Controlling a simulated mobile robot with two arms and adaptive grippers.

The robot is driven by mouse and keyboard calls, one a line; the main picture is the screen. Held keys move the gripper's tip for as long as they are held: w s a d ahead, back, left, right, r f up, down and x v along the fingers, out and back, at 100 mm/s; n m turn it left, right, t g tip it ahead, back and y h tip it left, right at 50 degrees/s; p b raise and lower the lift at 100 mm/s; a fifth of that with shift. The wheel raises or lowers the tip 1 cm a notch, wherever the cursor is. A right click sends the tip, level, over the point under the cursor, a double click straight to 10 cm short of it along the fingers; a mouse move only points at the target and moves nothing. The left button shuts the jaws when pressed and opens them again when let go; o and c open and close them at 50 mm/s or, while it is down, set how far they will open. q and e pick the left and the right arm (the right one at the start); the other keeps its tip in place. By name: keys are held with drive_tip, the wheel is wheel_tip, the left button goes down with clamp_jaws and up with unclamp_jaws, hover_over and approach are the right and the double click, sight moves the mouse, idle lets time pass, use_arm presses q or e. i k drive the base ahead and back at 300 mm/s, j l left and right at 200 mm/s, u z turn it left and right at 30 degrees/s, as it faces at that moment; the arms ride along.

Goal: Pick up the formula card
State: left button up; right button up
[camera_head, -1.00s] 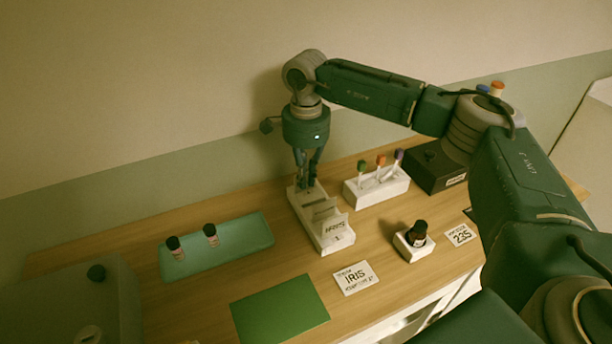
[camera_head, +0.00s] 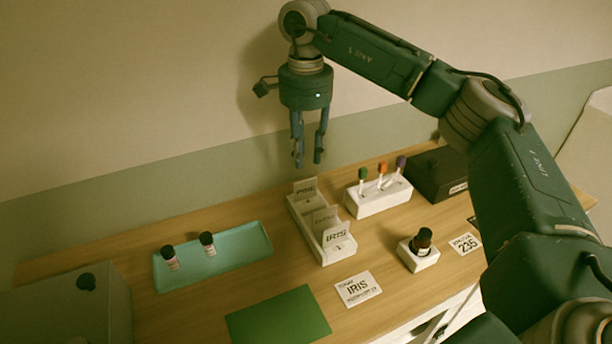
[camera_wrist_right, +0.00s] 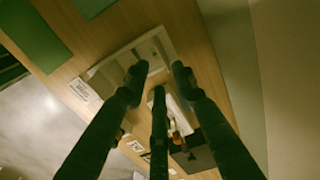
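The formula cards stand in a long white card box on the table. A card (camera_head: 305,188) stands at the box's back end, its lettering too small to read surely. More cards stand at the front, one lettered IRIS (camera_head: 336,235). The white card box (camera_head: 338,255) also shows in the wrist view (camera_wrist_right: 98,73), partly behind my fingers. My right gripper (camera_head: 308,163) hangs above and behind the back card, fingers pointing down and apart, with nothing between them. It is clear of the cards. My left gripper is not in view.
An IRIS sign (camera_head: 358,289) lies before the card box. A tube rack (camera_head: 378,204), a dark box (camera_head: 437,178) and a bottle in a white holder (camera_head: 418,262) stand right. A teal tray (camera_head: 215,272) with two bottles and a green mat (camera_head: 278,318) are left.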

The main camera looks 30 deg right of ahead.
sight(334, 235)
drive_tip(key=k, duration=2)
